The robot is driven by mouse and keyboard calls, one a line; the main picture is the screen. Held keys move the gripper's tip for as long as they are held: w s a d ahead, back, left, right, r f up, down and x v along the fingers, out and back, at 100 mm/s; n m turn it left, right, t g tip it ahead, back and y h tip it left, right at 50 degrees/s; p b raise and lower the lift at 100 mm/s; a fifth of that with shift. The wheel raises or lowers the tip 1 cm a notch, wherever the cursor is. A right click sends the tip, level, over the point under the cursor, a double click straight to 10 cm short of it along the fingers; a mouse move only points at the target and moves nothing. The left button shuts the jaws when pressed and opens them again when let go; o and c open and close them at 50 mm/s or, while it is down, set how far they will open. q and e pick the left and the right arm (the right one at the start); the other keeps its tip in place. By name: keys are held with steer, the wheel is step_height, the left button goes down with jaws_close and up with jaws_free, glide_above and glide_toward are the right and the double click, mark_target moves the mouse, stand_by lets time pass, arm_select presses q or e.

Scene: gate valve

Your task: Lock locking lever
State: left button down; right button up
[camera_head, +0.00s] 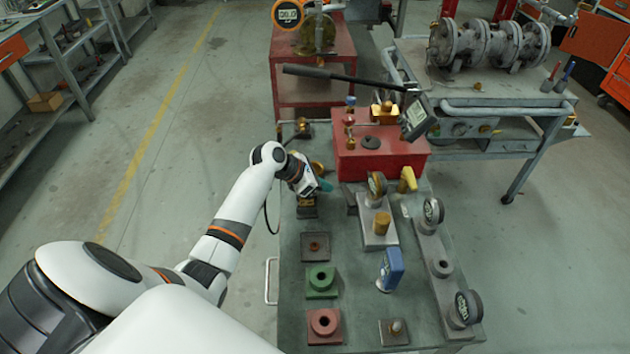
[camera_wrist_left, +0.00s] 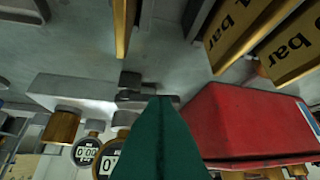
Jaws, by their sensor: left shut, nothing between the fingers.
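The locking lever cannot be identified with certainty. My right gripper is not in view.
The worktable (camera_head: 290,250) carries a green block (camera_head: 321,281), a red block (camera_head: 325,322), a blue device (camera_head: 391,268) and several gauges (camera_head: 433,211). The red box (camera_wrist_left: 250,120) rises beside the fingers in the wrist view. Open floor (camera_head: 170,150) lies left of the table.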

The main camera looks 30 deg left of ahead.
mark_target(344, 189)
arm_select(q)
steer(key=shift+x, duration=1.9)
steer(key=shift+w+d+m+h, duration=0.1)
steer(key=shift+w+m+h, duration=0.2)
steer(key=shift+w+m, duration=0.1)
steer(key=shift+w+d+r+m+g, duration=0.1)
steer(key=shift+w+m+g, duration=0.1)
steer(key=shift+m+g, duration=0.15)
steer(key=shift+w+d+r+p, duration=0.1)
steer(key=shift+w+r+p, duration=0.1)
steer(key=shift+p, duration=0.25)
steer(key=shift+w+f+h, duration=0.1)
steer(key=shift+f+h, duration=0.05)
steer(key=shift+h, duration=0.15)
